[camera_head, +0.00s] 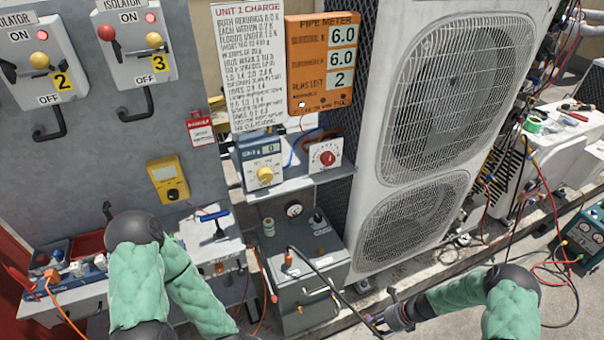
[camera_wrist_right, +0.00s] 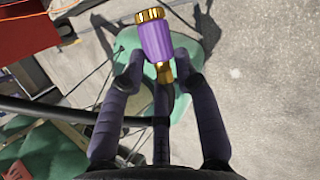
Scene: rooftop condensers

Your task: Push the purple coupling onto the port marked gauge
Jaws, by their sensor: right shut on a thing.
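In the right wrist view the purple coupling (camera_wrist_right: 156,42) has brass ends and sits between the fingers of my right gripper (camera_wrist_right: 160,66), which is shut on it. In the head view my right gripper (camera_head: 386,319) is at the bottom, in front of the tall white condenser. A black hose runs past the gripper. I cannot read any port label as gauge in either view. My left arm shows at the lower left of the head view, but its gripper is out of view.
A grey cabinet (camera_head: 318,282) with fittings and a dial stands left of the gripper. The white condenser (camera_head: 372,150) with two fan grilles rises behind it. Hoses and cables lie at the right near a teal unit (camera_head: 584,236). An orange pipe meter (camera_head: 322,66) hangs above.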

